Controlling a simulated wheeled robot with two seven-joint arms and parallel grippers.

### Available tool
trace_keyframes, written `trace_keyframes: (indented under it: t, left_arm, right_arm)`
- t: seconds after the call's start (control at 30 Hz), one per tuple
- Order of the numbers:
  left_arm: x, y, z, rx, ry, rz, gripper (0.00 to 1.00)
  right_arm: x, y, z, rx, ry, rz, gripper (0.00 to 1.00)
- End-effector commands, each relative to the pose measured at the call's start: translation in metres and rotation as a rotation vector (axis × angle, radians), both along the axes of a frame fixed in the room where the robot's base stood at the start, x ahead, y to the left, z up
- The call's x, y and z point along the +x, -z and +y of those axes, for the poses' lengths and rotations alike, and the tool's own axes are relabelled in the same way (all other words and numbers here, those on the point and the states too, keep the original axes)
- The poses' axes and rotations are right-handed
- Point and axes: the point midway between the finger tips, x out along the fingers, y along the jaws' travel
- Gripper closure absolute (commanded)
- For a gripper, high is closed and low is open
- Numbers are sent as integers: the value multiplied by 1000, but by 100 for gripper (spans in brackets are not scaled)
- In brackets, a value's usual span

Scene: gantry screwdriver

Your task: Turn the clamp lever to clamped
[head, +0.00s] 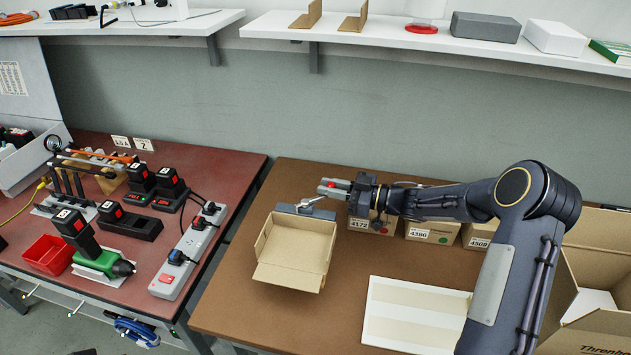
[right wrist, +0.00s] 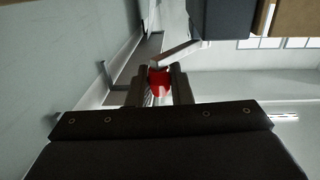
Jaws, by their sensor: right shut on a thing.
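The clamp (head: 290,209) is a dark grey block at the back edge of an open cardboard box (head: 289,277) on the brown bench. Its silver lever (head: 310,202) runs from the block toward my right gripper (head: 335,187). In the right wrist view, the light metal lever (right wrist: 177,54) ends in a red knob (right wrist: 158,82). The knob sits between the two fingers of my right gripper (right wrist: 160,72), which is shut on it. The knob's red also shows at the fingertips in the head view (head: 331,184). My left gripper is not in view.
Several labelled small boxes (head: 432,229) stand behind my right forearm. A white panel (head: 413,312) lies at the front, and a large open carton (head: 600,290) stands at right. The red bench (head: 225,165) at left holds tools, batteries and a power strip (head: 188,250).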

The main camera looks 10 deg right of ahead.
Motion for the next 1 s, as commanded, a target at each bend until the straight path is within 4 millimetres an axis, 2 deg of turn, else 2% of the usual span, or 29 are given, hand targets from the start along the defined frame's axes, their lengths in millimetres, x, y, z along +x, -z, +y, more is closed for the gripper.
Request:
trace_keyframes:
  t: [0.3, 0.7, 0.73, 0.8, 0.87, 1.0]
  left_arm:
    - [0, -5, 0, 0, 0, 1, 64]
    - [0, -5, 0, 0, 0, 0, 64]
    - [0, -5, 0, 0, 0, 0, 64]
    - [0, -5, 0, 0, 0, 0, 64]
    - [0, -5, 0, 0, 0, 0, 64]
    - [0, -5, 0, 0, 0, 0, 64]
  right_arm:
    - [3, -1, -5, 4, -70, -3, 100]
    - [3, -1, -5, 3, -75, -4, 100]
    - [3, -2, -5, 4, -75, -3, 80]
    - [3, -1, -5, 3, -75, -4, 70]
    - [3, -1, -5, 4, -75, -3, 63]
    - [3, -1, -5, 3, -75, -3, 62]
